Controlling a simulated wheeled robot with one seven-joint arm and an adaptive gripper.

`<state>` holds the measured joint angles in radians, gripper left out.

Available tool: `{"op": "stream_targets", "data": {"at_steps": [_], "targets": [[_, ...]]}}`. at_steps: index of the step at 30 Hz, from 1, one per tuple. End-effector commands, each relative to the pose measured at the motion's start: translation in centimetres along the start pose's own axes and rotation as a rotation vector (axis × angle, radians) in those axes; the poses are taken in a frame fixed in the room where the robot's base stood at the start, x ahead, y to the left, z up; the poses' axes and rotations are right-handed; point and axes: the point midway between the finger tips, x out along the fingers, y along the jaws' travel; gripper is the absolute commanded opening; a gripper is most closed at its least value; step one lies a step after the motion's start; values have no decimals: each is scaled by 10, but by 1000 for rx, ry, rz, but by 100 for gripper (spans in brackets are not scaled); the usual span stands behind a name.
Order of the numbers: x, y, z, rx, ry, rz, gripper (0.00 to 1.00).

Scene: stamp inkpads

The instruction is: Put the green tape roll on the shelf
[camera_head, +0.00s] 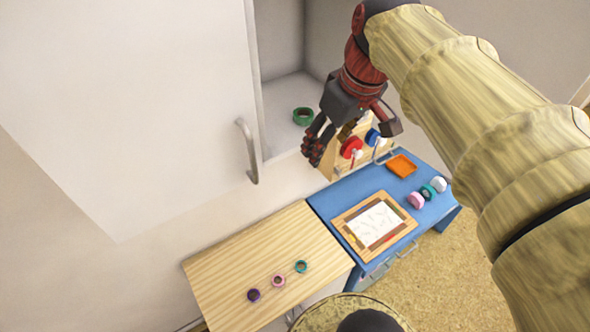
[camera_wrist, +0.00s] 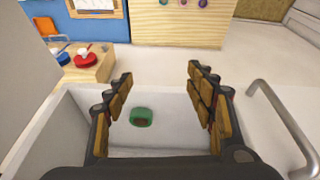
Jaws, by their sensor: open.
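A green tape roll (camera_head: 303,116) lies flat on the white cabinet shelf (camera_head: 283,96), inside the open cabinet. In the wrist view the green roll (camera_wrist: 142,117) shows on the white shelf floor (camera_wrist: 180,133), apart from the fingers. My gripper (camera_head: 350,136) is open and empty, in front of the cabinet opening to the right of the roll. In the wrist view, my gripper's fingers (camera_wrist: 160,78) are spread wide with nothing between their tips.
An open cabinet door (camera_head: 130,110) with a metal handle (camera_head: 248,150) stands left of the opening. Below are a wooden table (camera_head: 235,270) with small rolls (camera_head: 278,281) and a blue table (camera_head: 340,195) with a framed sheet (camera_head: 375,223), an orange tray (camera_head: 401,166) and more rolls (camera_head: 428,192).

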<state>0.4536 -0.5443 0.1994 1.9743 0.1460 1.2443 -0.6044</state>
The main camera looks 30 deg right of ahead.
Motion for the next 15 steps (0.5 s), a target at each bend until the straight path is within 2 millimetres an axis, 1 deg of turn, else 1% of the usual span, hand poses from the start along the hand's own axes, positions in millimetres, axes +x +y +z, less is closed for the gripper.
{"op": "stream_targets", "data": {"at_steps": [1, 3, 6, 10, 12, 15], "targets": [[9, -23, 6, 1, 17, 9, 56], [22, -48, 16, 24, 47, 23, 56], [39, -77, 31, 55, 93, 33, 56], [58, -104, 48, 88, 147, 31, 56], [65, -113, 54, 101, 166, 25, 56], [70, -119, 59, 114, 185, 21, 56]]}}
